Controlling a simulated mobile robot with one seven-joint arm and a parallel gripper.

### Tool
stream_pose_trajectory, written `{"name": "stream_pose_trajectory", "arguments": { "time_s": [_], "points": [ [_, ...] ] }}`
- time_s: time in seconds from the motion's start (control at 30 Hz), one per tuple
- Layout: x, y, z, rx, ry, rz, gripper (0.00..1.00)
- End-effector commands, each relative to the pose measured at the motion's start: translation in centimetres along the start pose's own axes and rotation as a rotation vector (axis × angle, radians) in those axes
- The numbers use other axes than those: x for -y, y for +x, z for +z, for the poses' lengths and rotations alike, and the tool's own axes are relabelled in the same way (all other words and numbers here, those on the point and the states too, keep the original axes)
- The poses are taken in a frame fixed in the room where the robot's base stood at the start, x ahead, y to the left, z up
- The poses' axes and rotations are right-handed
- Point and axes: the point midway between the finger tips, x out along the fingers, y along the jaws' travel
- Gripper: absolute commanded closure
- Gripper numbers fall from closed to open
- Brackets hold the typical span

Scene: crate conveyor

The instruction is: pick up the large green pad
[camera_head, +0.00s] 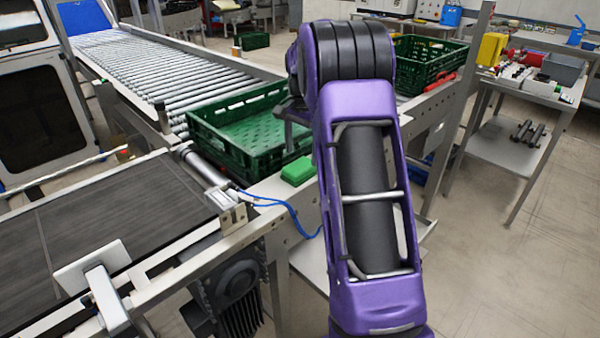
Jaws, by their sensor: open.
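A bright green pad (298,171) lies flat on the grey frame beside the near corner of the green crate. It is the only such pad in view. My purple arm reaches up and forward just to the right of the pad. Part of my gripper (290,120) shows as grey metal at the left of the arm's far end, above the crate's right side and beyond the pad. It is open and apart from the pad. The rest of the gripper is hidden behind my arm.
The green crate (240,130) stands at the end of the roller conveyor (150,75). A dark belt (110,235) runs at the left. A blue cable (285,207) hangs near the pad. Another green crate (425,62) is behind my arm. A cluttered side table (520,95) stands right.

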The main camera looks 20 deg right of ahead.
Motion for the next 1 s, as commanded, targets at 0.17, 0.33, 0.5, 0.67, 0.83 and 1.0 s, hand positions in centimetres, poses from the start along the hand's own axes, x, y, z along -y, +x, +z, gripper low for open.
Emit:
{"name": "stream_pose_trajectory", "arguments": {
  "time_s": [0.17, 0.33, 0.5, 0.67, 0.83, 1.0],
  "points": [
    [0.1, 1.7, 0.2, 0.001, 0.000, 0.002, 0.00],
    [0.3, 4.3, 0.3, 0.001, 0.000, 0.002, 0.00],
    [0.3, 5.3, 0.4, 0.000, 0.000, 0.000, 0.00],
    [0.3, 5.3, 0.4, -0.001, 0.000, 0.000, 0.00],
    [0.3, 5.3, 0.4, -0.001, 0.000, 0.000, 0.23],
    [0.3, 5.3, 0.4, -0.001, 0.000, 0.000, 0.54]
  ]
}}
